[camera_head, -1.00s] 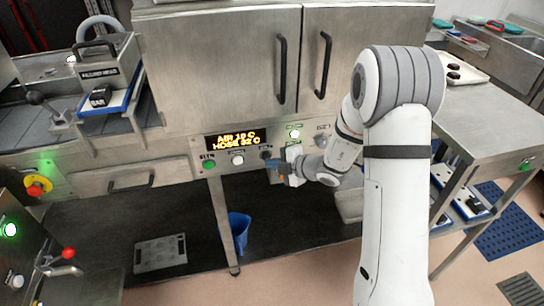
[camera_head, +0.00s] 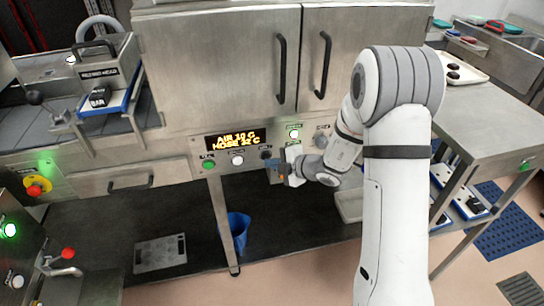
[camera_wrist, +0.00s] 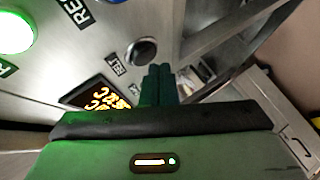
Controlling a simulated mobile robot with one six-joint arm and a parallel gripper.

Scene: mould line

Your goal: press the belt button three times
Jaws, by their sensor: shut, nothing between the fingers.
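The belt button (camera_wrist: 142,52) is a dark round button in a metal ring, beside a small label that seems to read BELT in the wrist view. It also shows in the head view (camera_head: 266,154), right of the amber display. My gripper (camera_wrist: 158,72) is shut and empty. Its fingertips are close to the panel, just beside and below the button in the wrist view, and do not cover it. In the head view my gripper (camera_head: 271,163) is just below the button. I cannot tell whether the fingertips touch the panel.
The amber display (camera_head: 235,140) sits left of the button. Cabinet doors (camera_head: 220,65) with black handles stand above.

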